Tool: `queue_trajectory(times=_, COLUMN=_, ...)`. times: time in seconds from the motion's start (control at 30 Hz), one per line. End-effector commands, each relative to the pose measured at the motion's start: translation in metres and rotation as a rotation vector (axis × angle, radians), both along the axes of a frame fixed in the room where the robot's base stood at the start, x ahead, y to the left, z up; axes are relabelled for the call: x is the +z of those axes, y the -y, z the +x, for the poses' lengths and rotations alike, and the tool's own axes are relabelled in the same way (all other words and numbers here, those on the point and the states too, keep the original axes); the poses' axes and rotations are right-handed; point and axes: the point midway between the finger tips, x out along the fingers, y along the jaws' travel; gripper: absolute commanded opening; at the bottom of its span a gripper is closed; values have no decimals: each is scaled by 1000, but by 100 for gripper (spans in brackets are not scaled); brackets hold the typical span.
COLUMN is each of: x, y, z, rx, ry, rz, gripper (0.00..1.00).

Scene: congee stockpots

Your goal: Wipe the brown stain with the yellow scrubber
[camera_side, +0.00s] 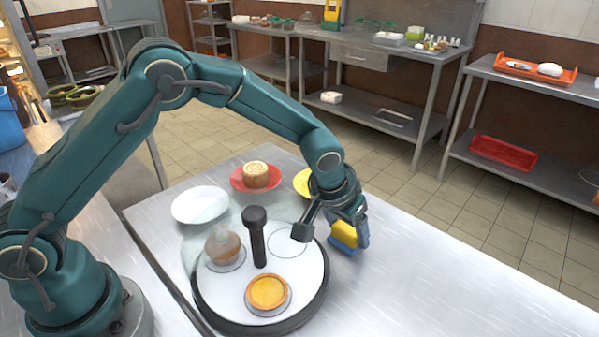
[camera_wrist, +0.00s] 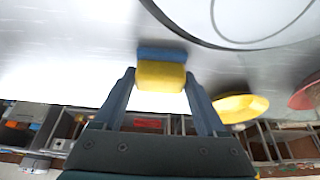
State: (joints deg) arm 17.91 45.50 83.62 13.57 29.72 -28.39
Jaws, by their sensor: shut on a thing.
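My gripper (camera_side: 345,218) is shut on the yellow scrubber (camera_side: 345,235), which has a blue layer on one face. The scrubber is at the right edge of the round turntable, low over the metal table; I cannot tell whether it touches the table. In the wrist view my gripper (camera_wrist: 159,78) has a finger on each side of the scrubber (camera_wrist: 160,76), with the blue layer on the far side. I cannot make out a brown stain in either view.
The white turntable (camera_side: 228,288) has a black rim, an upright black handle (camera_side: 256,238), a yellow tart (camera_side: 267,292), a muffin (camera_side: 223,246) under a clear cover and an empty outlined circle. White (camera_side: 200,205), red (camera_side: 240,184) and yellow (camera_side: 301,183) plates stand behind. The table's right is clear.

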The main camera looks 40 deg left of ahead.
Motion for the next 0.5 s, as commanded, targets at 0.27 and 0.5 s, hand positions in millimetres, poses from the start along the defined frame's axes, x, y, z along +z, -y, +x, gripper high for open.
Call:
queue_trajectory(times=0.27, x=-3, y=-23, z=-4, rx=4, ry=-16, rz=7, gripper=29)
queue_trajectory(times=0.5, x=-2, y=-35, z=-4, rx=2, ry=-15, rz=7, gripper=29)
